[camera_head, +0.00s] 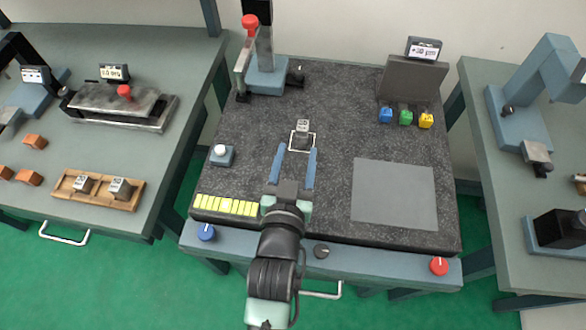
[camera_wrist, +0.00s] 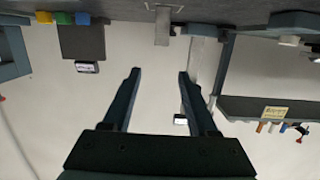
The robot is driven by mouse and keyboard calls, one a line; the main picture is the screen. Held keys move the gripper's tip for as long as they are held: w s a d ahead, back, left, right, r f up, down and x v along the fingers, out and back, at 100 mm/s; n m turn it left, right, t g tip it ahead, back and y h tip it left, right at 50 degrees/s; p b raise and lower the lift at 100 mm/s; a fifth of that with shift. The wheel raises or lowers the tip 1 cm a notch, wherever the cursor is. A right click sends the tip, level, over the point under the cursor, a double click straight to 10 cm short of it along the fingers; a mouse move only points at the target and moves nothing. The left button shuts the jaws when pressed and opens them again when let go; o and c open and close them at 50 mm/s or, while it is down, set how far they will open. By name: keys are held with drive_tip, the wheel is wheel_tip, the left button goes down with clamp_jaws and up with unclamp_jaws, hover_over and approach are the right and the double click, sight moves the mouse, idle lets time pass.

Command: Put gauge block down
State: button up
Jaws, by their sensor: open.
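A grey metal gauge block (camera_head: 302,127) stands upright on the dark speckled table top, at a white square outline (camera_head: 313,142). In the wrist view a grey block (camera_wrist: 162,26) shows at the top edge, beyond the fingertips. My gripper (camera_head: 297,152) is open and low over the table, its two blue fingers pointing at the block. In the wrist view the fingers (camera_wrist: 159,75) are wide apart with nothing between them. The block appears just beyond the tips; whether a finger touches it I cannot tell.
A blue stand with a red knob (camera_head: 266,75) is behind left. A button box (camera_head: 221,155) and yellow strip (camera_head: 225,205) lie left. A grey pad (camera_head: 394,194) is right. A wooden tray (camera_head: 98,191) holds two blocks.

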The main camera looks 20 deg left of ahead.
drive_tip(key=shift+v, duration=2)
drive_tip(key=w+d+r+m+t+h, duration=0.1)
drive_tip(key=w+d+r+t, duration=0.15)
drive_tip(key=r, duration=0.65)
drive_tip(key=w+d+r+t, duration=0.1)
drive_tip(key=w+r+t, duration=0.15)
drive_tip(key=r, duration=0.75)
drive_tip(key=w+d+r+m+t+h, duration=0.1)
drive_tip(key=w+d+r, duration=0.15)
drive_tip(key=r, duration=0.65)
drive_tip(key=s+d+r+t, duration=0.2)
drive_tip(key=s+r, duration=0.1)
drive_tip(key=r, duration=0.5)
drive_tip(key=s+d+r+t+h, duration=0.1)
drive_tip(key=s+d+r+t, duration=0.1)
drive_tip(key=r, duration=0.7)
drive_tip(key=s+d+r+m+t+h, duration=0.1)
drive_tip(key=s+d+r+t, duration=0.1)
drive_tip(key=r, duration=0.6)
drive_tip(key=shift+s+d+r, duration=0.15)
drive_tip(key=shift+s+d, duration=0.3)
drive_tip(key=shift+s, duration=0.35)
